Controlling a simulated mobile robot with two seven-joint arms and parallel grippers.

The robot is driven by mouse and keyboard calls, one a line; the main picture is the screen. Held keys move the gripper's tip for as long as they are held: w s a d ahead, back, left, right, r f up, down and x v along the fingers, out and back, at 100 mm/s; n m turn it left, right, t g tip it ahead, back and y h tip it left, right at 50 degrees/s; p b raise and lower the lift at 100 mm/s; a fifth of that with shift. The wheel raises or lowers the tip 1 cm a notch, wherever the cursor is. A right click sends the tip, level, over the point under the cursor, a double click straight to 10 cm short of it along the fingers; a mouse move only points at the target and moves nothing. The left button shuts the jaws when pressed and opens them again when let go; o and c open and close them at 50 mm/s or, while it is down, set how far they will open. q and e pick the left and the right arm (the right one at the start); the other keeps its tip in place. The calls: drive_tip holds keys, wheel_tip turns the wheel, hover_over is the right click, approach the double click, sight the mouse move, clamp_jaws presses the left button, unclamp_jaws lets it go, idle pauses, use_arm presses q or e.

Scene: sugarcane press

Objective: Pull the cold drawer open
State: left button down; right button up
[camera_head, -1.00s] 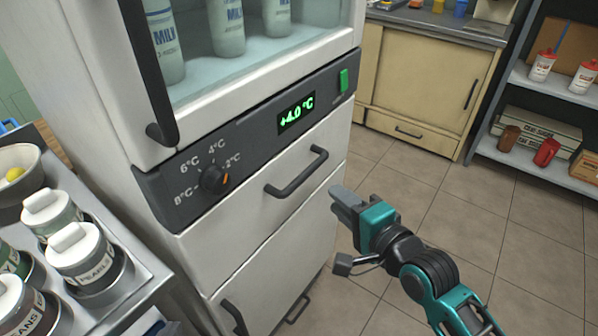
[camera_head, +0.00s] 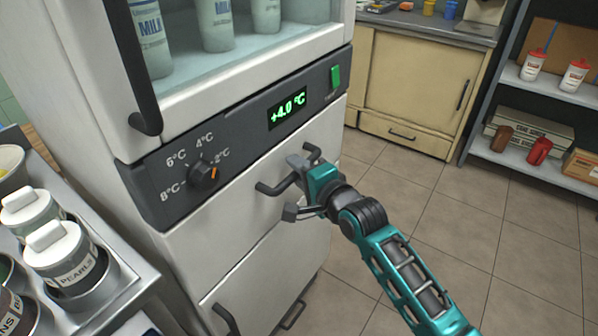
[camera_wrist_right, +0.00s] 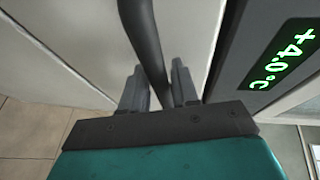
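The cold drawer (camera_head: 222,218) is the white front under the dark control panel of the fridge. It looks shut, with its front in line with the cabinet. Its dark bar handle (camera_head: 272,188) stands out from the front. My right gripper (camera_head: 298,168) is at this handle, hiding its middle. In the right wrist view the handle (camera_wrist_right: 145,35) runs between the two fingers (camera_wrist_right: 159,88), with little or no gap on either side. I cannot tell whether the fingers press on it. My left gripper is not in view.
The control panel (camera_head: 236,135) with knob and green display is just above the drawer. An upper glass door with milk bottles (camera_head: 213,25) has its own handle (camera_head: 140,70). A counter with jars (camera_head: 65,258) stands at left. Tiled floor (camera_head: 420,215) is clear at right.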

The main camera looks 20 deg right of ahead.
drive_tip(key=shift+c, duration=0.4)
clamp_jaws()
